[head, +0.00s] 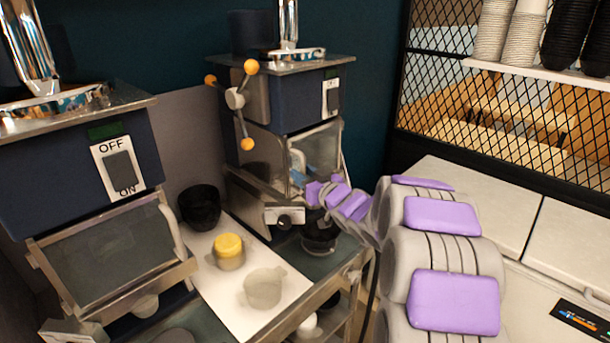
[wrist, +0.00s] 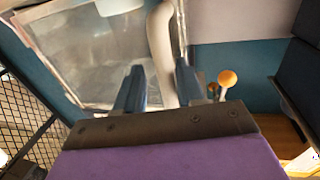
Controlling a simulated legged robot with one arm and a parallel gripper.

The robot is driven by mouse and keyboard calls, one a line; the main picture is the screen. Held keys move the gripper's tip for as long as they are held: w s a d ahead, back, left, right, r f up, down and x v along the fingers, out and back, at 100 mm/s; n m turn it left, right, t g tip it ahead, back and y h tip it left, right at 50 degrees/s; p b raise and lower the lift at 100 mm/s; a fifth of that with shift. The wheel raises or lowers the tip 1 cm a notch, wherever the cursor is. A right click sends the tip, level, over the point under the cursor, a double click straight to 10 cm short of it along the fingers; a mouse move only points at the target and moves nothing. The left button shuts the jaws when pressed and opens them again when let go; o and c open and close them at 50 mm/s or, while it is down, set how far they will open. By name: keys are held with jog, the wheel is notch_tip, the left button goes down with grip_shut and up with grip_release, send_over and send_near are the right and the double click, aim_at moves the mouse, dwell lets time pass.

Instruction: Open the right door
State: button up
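The right door (head: 322,145) is a glass panel in a metal frame on the front of the right blue machine. It looks closed or nearly closed, but my arm hides its lower part. In the wrist view its pane (wrist: 95,50) fills the upper left. A pale curved handle (wrist: 161,40) runs down beside the pane. My gripper (wrist: 159,85) is open, with its two blue fingers on either side of the handle. A gap shows by the left finger; contact with the right one is unclear. In the head view my gripper (head: 300,180) is small and partly hidden at the door.
The left machine (head: 80,160) has a similar glass door (head: 105,255) and an OFF/ON switch (head: 120,168). A white board (head: 200,250) between the machines bears a black cup (head: 199,207), a yellow-topped cup (head: 228,250) and a pale cup (head: 263,288). Yellow-knobbed levers (head: 236,98) stick out from the right machine.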

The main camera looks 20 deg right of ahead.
jog(key=shift+a+r, duration=0.1)
jog(key=shift+a, duration=0.45)
jog(key=shift+c, duration=1.4)
jog(key=c, duration=0.3)
jog(key=shift+d, duration=0.15)
grip_shut()
